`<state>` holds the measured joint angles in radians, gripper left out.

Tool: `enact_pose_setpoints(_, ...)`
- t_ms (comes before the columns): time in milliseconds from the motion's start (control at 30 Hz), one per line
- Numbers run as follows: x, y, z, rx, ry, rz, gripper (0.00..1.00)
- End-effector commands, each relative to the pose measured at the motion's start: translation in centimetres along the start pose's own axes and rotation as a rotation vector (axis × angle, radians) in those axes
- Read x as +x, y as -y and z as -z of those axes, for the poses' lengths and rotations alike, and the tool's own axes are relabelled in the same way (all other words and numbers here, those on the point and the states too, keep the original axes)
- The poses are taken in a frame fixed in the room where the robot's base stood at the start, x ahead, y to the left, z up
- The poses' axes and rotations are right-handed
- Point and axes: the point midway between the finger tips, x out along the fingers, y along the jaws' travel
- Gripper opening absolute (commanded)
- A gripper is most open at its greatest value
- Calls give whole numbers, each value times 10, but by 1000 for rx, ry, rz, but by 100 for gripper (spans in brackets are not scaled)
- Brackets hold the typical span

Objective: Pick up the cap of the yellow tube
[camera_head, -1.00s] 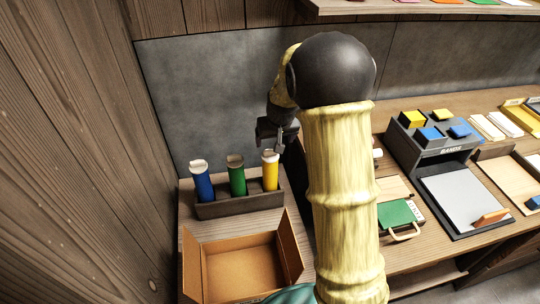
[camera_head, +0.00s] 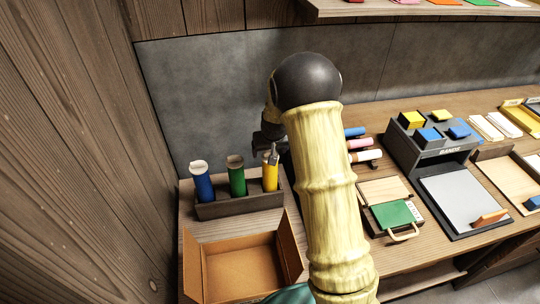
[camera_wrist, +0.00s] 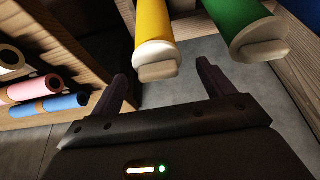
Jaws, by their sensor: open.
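The yellow tube (camera_head: 270,180) stands in a dark rack with its top partly behind my gripper (camera_head: 272,153). In the wrist view the yellow tube (camera_wrist: 152,18) ends in a pale cap (camera_wrist: 157,60) with a narrower raised grip. My gripper (camera_wrist: 162,72) is open, one finger to each side of the cap in that picture. The cap shows between and slightly beyond the fingertips, and I see no contact. The cap is still on the tube. In the head view my arm and fingers cover most of it.
A green tube (camera_head: 236,176) and a blue tube (camera_head: 202,184) stand in the same rack (camera_head: 240,206). The green tube's cap (camera_wrist: 262,48) is close to my right finger in the wrist view. An open cardboard box (camera_head: 240,270) sits in front. Rolls (camera_head: 362,156) lie to the right.

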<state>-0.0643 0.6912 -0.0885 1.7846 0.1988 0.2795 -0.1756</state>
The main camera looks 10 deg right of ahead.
Motion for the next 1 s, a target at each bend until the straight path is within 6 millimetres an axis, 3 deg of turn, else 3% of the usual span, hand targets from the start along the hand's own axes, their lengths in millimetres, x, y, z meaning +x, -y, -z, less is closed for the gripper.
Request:
enact_pose_setpoints(133, 13, -2, 0, 3, 1, -1, 81)
enact_pose_setpoints(667, 13, -1, 0, 2, 0, -1, 81)
enact_pose_setpoints(900, 13, -1, 0, 2, 0, -1, 34)
enact_pose_setpoints(1000, 13, -1, 0, 2, 0, -1, 33)
